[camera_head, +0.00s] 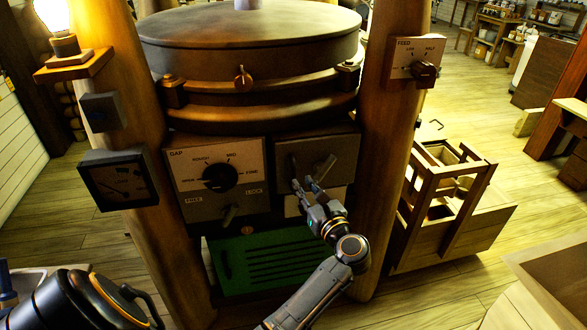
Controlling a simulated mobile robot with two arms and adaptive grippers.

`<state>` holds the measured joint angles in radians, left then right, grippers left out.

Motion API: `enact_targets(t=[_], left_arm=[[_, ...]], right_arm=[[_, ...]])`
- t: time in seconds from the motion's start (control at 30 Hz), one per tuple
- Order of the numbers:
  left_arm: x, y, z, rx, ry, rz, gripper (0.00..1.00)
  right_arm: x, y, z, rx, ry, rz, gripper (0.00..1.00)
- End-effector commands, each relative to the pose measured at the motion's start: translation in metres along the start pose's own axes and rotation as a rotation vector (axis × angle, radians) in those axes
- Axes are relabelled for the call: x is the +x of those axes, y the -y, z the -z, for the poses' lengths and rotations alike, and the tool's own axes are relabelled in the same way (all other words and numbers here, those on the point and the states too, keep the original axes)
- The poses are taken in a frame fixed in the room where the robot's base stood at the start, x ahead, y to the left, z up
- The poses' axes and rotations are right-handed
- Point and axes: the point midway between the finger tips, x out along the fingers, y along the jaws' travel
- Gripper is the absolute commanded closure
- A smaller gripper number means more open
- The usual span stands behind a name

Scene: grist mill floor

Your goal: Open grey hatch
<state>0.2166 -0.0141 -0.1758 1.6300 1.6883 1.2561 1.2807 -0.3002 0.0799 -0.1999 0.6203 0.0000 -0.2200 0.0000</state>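The grey hatch (341,152) is a flat, dark grey panel on the front of the mill, right of the gap dial panel. It looks closed. I cannot tell whether a fingertip touches the panel. The gripper hides part of the hatch's lower edge.
The gap panel (190,160) with a dial and lever is left of the hatch. Wooden posts (385,110) flank the mill; the right one carries a feed knob (425,72). A green slotted panel (232,285) lies below. A wooden frame (440,190) stands right.

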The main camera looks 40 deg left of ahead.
Motion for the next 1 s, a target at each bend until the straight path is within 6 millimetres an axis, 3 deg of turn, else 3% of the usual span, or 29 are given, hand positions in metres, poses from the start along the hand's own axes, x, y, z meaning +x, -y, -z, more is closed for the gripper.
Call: enact_targets(t=[0.2, 0.4, 0.77, 0.8, 0.9, 1.0], left_arm=[[0.045, -0.001, -0.003, 0.004, 0.004, -0.002, 0.77], [0.068, 0.000, -0.001, 0.003, 0.001, 0.000, 0.77], [0.074, 0.000, 0.000, 0.002, 0.000, 0.000, 0.77], [0.074, 0.000, 0.000, 0.002, 0.000, 0.001, 0.79], [0.074, 0.000, 0.000, 0.002, 0.000, 0.001, 0.99], [0.074, 0.000, 0.001, 0.002, 0.000, 0.001, 1.00]], right_arm=[[-0.011, 0.000, 0.001, 0.000, 0.000, 0.000, 0.72], [-0.014, 0.000, 0.001, 0.000, 0.000, 0.000, 0.72], [-0.014, 0.000, 0.001, 0.000, 0.000, 0.000, 0.72], [-0.014, 0.000, 0.001, 0.000, 0.000, 0.000, 0.72], [-0.014, 0.000, 0.001, 0.000, 0.000, 0.000, 0.72], [-0.014, 0.000, 0.001, 0.000, 0.000, 0.000, 0.72]])
